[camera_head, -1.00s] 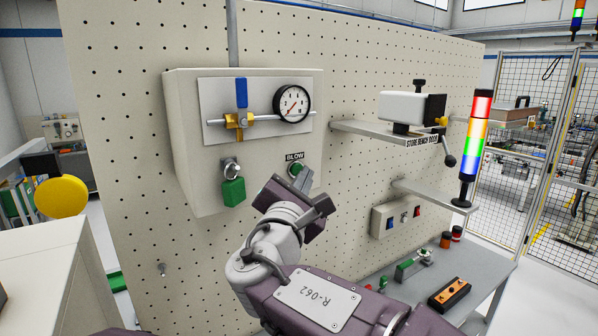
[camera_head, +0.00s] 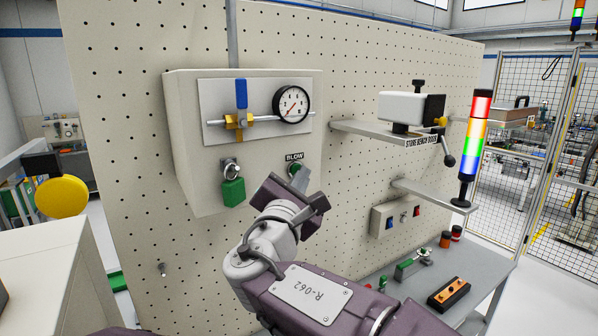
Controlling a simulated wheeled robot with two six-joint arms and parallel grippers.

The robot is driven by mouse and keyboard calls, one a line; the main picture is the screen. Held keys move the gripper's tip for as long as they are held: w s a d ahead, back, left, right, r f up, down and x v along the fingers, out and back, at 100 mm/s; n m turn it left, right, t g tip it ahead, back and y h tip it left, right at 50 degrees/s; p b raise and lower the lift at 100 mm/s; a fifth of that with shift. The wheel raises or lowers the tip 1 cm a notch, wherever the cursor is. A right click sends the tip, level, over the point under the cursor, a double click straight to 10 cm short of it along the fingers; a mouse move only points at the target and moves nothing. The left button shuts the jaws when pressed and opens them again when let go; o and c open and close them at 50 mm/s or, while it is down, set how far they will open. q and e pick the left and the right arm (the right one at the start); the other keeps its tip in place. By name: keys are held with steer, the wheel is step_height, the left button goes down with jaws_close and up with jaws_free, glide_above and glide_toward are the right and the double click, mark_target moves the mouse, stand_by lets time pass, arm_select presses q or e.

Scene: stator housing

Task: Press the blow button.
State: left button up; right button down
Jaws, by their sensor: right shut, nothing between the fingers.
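The green blow button (camera_head: 293,170) sits under a small black BLOW label (camera_head: 294,157) on the lower right of the beige box's front. My right gripper (camera_head: 304,184) is just below and to the right of the button and covers its lower part. Its fingers are shut with nothing between them. I cannot tell whether the fingertips touch the button. My left gripper is not in view.
The beige box (camera_head: 185,140) on the pegboard (camera_head: 120,150) also bears a gauge (camera_head: 292,104), a blue-handled valve (camera_head: 241,92) and a green padlock (camera_head: 233,191). To the right are a shelf (camera_head: 360,132), a light tower (camera_head: 475,140) and a grey bench (camera_head: 400,300).

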steer(key=shift+s+d+b, duration=0.5)
steer(key=shift+s+b, duration=0.2)
steer(key=shift+b, duration=0.05)
steer(key=s+d+b, duration=0.2)
steer(key=s, duration=0.1)
steer(key=s+d+b, duration=0.1)
steer(key=shift+s+d+b, duration=0.25)
steer(key=shift+s+b, duration=0.05)
steer(key=shift+s, duration=0.1)
